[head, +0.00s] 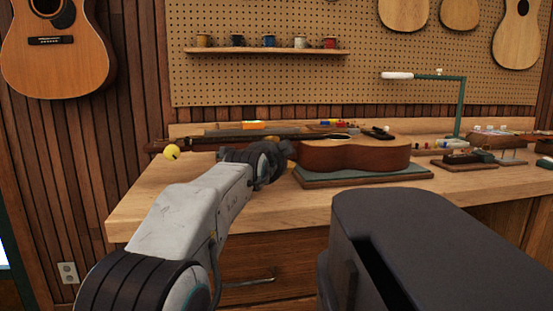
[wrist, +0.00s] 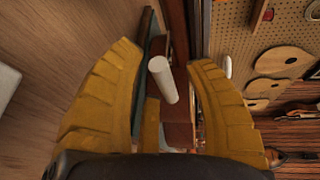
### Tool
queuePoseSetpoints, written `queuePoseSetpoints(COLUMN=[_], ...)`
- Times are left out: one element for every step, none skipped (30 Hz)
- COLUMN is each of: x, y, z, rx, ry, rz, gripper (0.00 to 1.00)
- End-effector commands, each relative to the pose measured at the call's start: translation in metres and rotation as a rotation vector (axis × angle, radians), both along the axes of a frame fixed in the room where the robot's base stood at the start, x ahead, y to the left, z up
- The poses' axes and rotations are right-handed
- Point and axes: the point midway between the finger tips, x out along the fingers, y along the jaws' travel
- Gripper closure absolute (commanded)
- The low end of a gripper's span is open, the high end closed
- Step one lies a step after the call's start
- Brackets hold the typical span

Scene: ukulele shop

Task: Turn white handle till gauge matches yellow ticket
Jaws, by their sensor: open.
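A white cylinder (wrist: 163,80), which looks like the white handle, shows in the wrist view between the yellow fingers of my gripper (wrist: 165,85). The fingers stand open, with a gap on both sides of it. In the head view my gripper (head: 268,158) is dark and small, in front of the neck end of a ukulele body (head: 355,155) that lies on a green-topped base (head: 365,177). My gripper hides what lies behind it there. I cannot make out the gauge or the yellow ticket.
A green post (head: 461,105) with a white-ended arm (head: 397,75) rises from the bench (head: 180,195). A yellow ball (head: 171,152) is at the left by the neck. Small wooden blocks (head: 465,159) stand at the right. The bench's front left is bare.

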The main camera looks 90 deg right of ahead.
Motion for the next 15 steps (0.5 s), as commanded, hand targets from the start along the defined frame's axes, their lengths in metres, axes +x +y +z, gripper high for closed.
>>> queuePoseSetpoints(x=[0.0000, 0.0000, 0.0000, 0.0000, 0.0000, 0.0000, 0.0000, 0.0001, 0.0001, 0.0001, 0.0000, 0.0000, 0.0000, 0.0000, 0.0000], y=[0.0000, 0.0000, 0.0000, 0.0001, 0.0001, 0.0001, 0.0001, 0.0002, 0.0002, 0.0002, 0.0002, 0.0003, 0.0003, 0.0003, 0.0003], z=[0.0001, 0.0000, 0.0000, 0.0000, 0.0000, 0.0000, 0.0001, 0.0000, 0.0000, 0.0001, 0.0001, 0.0002, 0.0002, 0.0002, 0.0002], rx=[0.000, 0.000, 0.000, 0.000, 0.000, 0.000, 0.000, 0.000, 0.000, 0.000, 0.000, 0.000, 0.000, 0.000, 0.000], ry=[0.000, 0.000, 0.000, 0.000, 0.000, 0.000, 0.000, 0.000, 0.000, 0.000, 0.000, 0.000, 0.000, 0.000, 0.000], rz=[0.000, 0.000, 0.000, 0.000, 0.000, 0.000, 0.000, 0.000, 0.000, 0.000, 0.000, 0.000, 0.000, 0.000, 0.000], gripper=[0.51, 0.51, 0.51, 0.51, 0.51, 0.51, 0.54, 0.57, 0.60, 0.63, 0.66, 0.69, 0.72, 0.74, 0.78])
